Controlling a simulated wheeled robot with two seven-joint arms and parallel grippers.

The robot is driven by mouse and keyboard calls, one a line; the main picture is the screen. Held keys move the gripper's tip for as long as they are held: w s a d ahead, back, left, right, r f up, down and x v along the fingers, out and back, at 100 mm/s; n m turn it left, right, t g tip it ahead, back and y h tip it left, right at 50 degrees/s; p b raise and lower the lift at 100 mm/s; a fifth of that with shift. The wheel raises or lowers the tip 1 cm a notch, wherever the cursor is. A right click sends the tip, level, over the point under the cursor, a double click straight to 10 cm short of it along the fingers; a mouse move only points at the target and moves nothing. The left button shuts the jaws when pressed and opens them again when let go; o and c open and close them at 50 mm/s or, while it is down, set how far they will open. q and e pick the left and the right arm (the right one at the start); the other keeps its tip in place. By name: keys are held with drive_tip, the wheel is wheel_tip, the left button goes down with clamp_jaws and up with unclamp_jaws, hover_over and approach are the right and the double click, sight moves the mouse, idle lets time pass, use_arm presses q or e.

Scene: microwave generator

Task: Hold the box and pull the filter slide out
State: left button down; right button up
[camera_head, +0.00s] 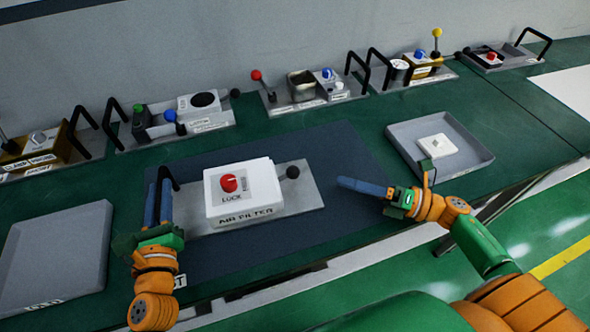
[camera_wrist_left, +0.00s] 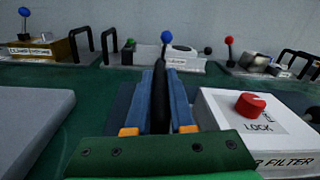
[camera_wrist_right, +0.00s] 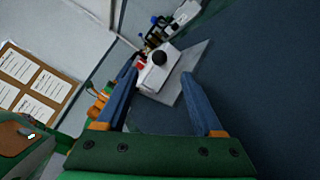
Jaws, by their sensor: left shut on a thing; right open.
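The white box (camera_head: 262,203) marked AIR FILTER sits on a grey base plate (camera_head: 308,196) in the head view. A red LOCK knob (camera_head: 229,183) is on its top, and it also shows in the left wrist view (camera_wrist_left: 251,105). A black ball knob (camera_head: 292,172) stands at the box's right side; the slide itself is hidden. My left gripper (camera_head: 159,194) is shut on the black upright handle (camera_wrist_left: 160,98) left of the box. My right gripper (camera_head: 347,184) is open and empty, right of the base plate; in its wrist view the ball knob (camera_wrist_right: 159,58) appears beyond the fingertips.
A grey tray (camera_head: 60,262) lies at the left. Another tray (camera_head: 478,160) at the right holds a white square piece (camera_head: 437,146). Several fixtures with handles and knobs line the wall. The dark mat (camera_head: 345,215) is clear around my right gripper.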

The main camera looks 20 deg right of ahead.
sight(295, 172)
drive_tip(key=shift+n, duration=0.3)
drive_tip(key=x, duration=1.2)
drive_tip(key=shift+s+a+f, duration=0.2)
drive_tip(key=shift+a+f, duration=0.05)
drive_tip(key=shift+a, duration=0.05)
clamp_jaws()
